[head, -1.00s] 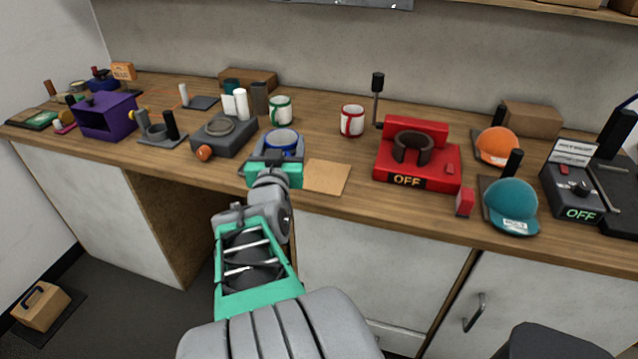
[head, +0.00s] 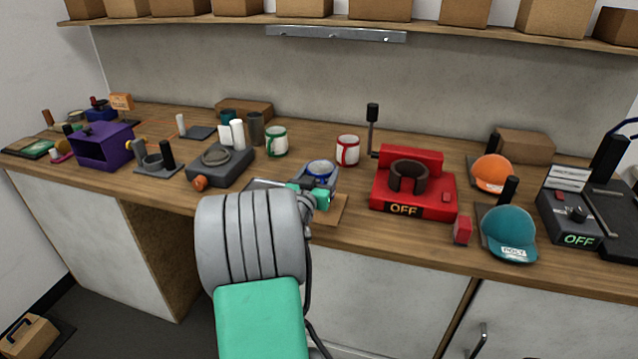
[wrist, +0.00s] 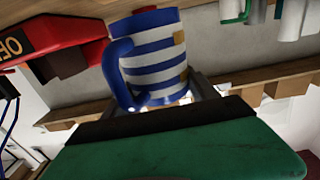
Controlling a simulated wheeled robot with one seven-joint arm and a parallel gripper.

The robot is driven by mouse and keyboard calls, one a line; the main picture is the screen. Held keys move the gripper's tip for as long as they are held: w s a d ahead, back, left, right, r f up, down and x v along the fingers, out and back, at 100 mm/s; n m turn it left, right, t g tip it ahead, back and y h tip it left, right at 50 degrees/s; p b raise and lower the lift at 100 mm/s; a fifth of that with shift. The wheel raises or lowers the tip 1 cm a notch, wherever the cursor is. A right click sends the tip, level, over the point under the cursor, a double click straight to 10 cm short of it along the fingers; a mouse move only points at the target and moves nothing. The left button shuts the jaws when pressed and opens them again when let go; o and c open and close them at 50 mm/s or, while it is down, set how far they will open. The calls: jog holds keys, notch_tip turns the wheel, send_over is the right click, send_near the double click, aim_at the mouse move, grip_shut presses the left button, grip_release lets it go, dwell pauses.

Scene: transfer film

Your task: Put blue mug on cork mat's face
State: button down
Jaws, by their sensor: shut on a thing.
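The blue mug (head: 321,168) has a blue rim and stands upright in my gripper (head: 318,184). In the wrist view the mug (wrist: 150,65) shows blue and white stripes, a blue handle at left and a small tan patch. My gripper is shut on it. The cork mat (head: 333,213) is a tan square at the counter's front edge, largely hidden behind my arm and gripper. The mug appears over or just behind the mat. I cannot tell whether its base touches anything.
The red machine (head: 410,190) marked OFF stands close on the right. A red-and-white mug (head: 347,151) and a green-and-white mug (head: 276,141) stand behind. A grey device (head: 220,165) with an orange knob is at left.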

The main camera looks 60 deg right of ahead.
jog(key=shift+w+d+f, duration=0.15)
jog(key=shift+d+f, duration=0.1)
jog(key=shift+f, duration=1.55)
jog(key=shift+f+b, duration=0.2)
jog(key=shift+b, duration=0.1)
jog(key=shift+c, duration=1.2)
grip_release()
